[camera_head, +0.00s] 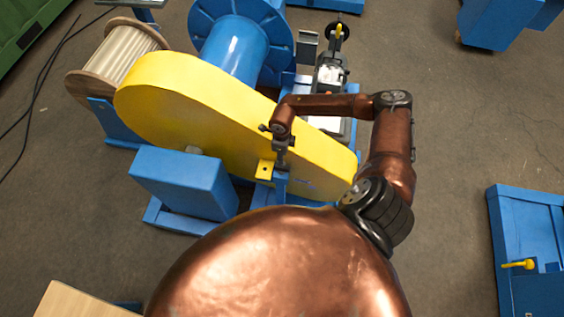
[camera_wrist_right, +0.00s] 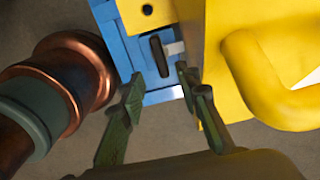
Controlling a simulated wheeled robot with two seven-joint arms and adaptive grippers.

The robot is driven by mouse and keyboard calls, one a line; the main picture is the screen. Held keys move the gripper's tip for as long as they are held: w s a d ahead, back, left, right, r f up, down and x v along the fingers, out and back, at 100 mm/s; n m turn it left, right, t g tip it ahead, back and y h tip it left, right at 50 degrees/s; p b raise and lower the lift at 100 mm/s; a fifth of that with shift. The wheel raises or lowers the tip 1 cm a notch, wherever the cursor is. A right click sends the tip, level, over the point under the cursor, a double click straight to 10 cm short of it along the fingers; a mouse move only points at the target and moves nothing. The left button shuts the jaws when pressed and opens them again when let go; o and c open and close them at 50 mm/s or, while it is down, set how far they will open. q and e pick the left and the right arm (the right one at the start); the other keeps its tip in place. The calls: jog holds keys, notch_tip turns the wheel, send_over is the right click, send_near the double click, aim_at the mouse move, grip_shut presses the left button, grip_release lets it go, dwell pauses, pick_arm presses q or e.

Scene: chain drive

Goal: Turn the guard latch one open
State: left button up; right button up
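The yellow guard (camera_head: 210,105) is a long rounded cover in the head view; its side fills the right of the right wrist view (camera_wrist_right: 222,60). A small dark oval handle (camera_wrist_right: 159,56), seemingly the guard latch, sits on a blue bracket (camera_wrist_right: 118,32) beside the guard, next to a short pale bar. My right gripper (camera_head: 281,152) points down at the guard's near side. In the wrist view its two dark green fingers (camera_wrist_right: 162,88) are apart, with the handle just beyond and between their tips. I see no contact. My left gripper is out of view.
A yellow loop handle (camera_wrist_right: 262,85) stands out from the guard beside the right finger. A blue block (camera_head: 183,180) stands left of the gripper. A blue drum (camera_head: 235,45) and a cable spool (camera_head: 118,65) are behind. Open floor lies at right before a blue frame (camera_head: 525,225).

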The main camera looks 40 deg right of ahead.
jog(key=shift+r, duration=1.5)
